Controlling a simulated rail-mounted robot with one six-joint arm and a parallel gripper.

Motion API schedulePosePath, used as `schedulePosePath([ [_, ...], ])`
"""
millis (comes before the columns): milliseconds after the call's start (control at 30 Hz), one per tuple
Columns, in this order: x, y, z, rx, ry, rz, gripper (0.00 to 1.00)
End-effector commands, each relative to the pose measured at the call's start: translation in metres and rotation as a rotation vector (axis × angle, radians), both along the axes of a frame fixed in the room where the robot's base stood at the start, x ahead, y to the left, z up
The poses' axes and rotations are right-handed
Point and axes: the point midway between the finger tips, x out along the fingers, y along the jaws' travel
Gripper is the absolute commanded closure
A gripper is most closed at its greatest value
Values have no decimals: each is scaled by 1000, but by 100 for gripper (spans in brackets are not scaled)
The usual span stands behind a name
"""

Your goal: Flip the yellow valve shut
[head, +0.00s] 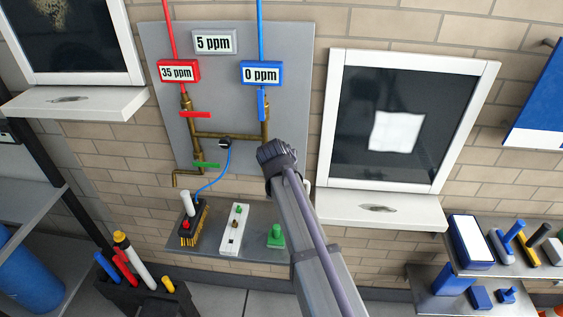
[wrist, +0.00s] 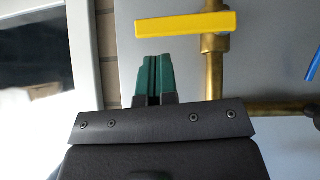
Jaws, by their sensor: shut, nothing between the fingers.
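The yellow valve handle (wrist: 186,24) shows in the wrist view as a flat bar lying crosswise over a vertical brass pipe (wrist: 214,72). My gripper (wrist: 154,62) has its green fingertips pressed together with nothing between them. In the wrist view they are just below the left part of the handle, with a small gap in the picture; I cannot tell the depth between them. In the head view my gripper (head: 276,152) is at the lower right of the grey panel (head: 300,50). It hides the yellow handle and its own fingertips there.
The panel also carries a red handle (head: 195,115), a green handle (head: 207,165) and a blue handle (head: 262,106). A blue cable (head: 215,182) hangs from a black fitting (head: 224,143). A white-framed window (head: 325,125) stands close right. A shelf (head: 262,242) with small items is below.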

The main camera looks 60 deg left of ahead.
Motion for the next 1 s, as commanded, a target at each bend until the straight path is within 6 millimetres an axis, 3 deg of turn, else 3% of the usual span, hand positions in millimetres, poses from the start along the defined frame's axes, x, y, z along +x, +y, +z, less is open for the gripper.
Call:
schedulePosePath([
  [33,2,-1,21,0,0,-3,100],
  [100,2,-4,36,-1,0,-4,100],
  [400,-28,-49,84,0,1,-4,100],
  [600,-36,-60,92,0,-1,-5,100],
  [1000,-36,-60,90,0,0,-4,100],
])
